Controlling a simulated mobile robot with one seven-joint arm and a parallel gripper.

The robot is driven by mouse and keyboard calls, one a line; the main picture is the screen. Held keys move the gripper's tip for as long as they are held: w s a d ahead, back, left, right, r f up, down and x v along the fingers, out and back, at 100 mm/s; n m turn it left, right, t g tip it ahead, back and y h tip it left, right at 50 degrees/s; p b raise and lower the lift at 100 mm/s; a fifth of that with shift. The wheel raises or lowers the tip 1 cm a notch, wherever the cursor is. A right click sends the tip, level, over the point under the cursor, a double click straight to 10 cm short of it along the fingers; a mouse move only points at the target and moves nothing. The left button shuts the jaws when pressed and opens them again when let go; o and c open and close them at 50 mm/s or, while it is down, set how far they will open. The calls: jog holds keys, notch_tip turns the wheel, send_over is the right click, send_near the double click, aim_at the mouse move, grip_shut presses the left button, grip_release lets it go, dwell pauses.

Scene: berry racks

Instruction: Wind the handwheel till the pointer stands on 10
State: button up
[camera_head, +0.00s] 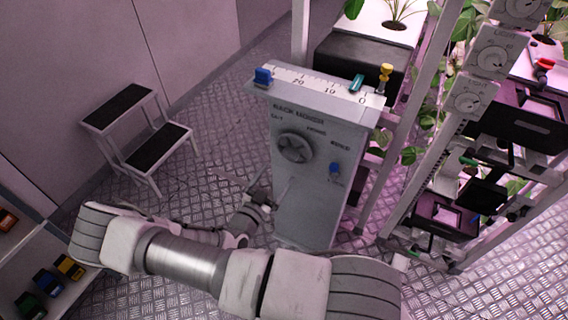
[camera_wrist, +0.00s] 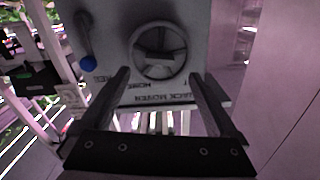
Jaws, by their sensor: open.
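The handwheel (camera_head: 295,147) is a dark round wheel on the front of a grey cabinet (camera_head: 305,205) marked as a rack mover. A white scale (camera_head: 313,85) with 0, 10 and 20 runs along its top. A teal marker (camera_head: 357,83), seemingly the pointer, stands between 0 and 10. My gripper (camera_head: 268,193) is low at the cabinet's front left, below the wheel. In the wrist view my gripper (camera_wrist: 158,82) is open and empty. The handwheel (camera_wrist: 158,52) shows beyond and between its fingers, apparently apart from them.
A blue-knobbed lever (camera_head: 335,169) sits right of the wheel. A blue block (camera_head: 263,76) and a yellow knob (camera_head: 386,72) stand at the cabinet's top ends. Plant racks (camera_head: 440,150) stand to the right, a step stool (camera_head: 140,135) to the left. Floor between stool and cabinet is clear.

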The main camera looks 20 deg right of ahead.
jog(key=v, duration=0.9)
jog(key=shift+s, duration=0.2)
jog(key=shift+a, duration=0.15)
